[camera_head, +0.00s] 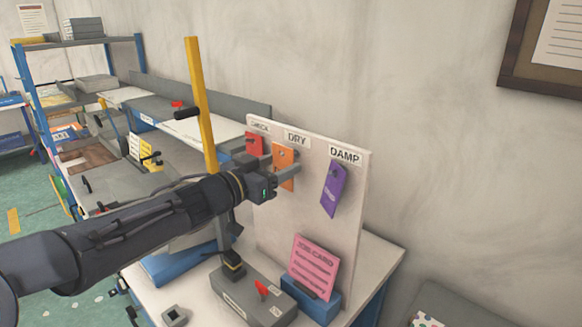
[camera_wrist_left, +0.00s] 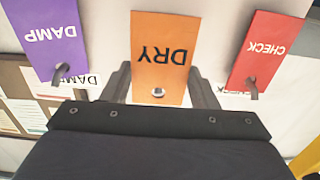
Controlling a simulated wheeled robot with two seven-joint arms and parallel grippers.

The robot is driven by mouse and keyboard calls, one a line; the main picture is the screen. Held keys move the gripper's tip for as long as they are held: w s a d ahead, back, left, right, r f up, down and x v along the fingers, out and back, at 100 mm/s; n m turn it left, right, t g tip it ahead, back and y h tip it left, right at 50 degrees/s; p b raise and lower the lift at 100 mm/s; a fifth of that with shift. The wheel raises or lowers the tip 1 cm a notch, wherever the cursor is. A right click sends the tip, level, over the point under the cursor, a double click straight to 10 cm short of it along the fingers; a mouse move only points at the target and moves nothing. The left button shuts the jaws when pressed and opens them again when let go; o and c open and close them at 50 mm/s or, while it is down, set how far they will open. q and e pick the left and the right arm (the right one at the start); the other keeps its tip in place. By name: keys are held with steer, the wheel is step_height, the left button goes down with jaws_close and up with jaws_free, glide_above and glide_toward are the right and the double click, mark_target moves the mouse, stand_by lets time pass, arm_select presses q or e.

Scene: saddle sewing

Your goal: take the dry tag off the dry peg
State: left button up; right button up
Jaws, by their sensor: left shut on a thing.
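The orange dry tag (camera_head: 284,156) hangs on the upright white board under the DRY label (camera_head: 297,138). In the left wrist view the dry tag (camera_wrist_left: 158,50) lies between the two fingers, its DRY lettering upside down. The end of the dry peg (camera_wrist_left: 158,92) shows at the hole in the tag, so the tag is still on the peg. My left gripper (camera_head: 287,174) is shut on the dry tag at the board; it also shows in the wrist view (camera_wrist_left: 160,82). My right gripper is not in view.
The red check tag (camera_head: 254,144) hangs left of the dry tag, and the purple damp tag (camera_head: 333,189) hangs right of it. A pink job card (camera_head: 313,265) stands in a blue holder below. A yellow post (camera_head: 201,105) rises just left of the board.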

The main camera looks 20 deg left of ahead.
arm_select(q)
steer(key=shift+s+a, duration=0.15)
steer(key=shift+s, duration=0.3)
steer(key=p+v, duration=0.3)
steer(key=v, duration=0.3)
steer(key=shift+r+p, duration=0.25)
steer(key=shift+p, duration=0.15)
stand_by(0.5)
steer(key=shift+f, duration=0.1)
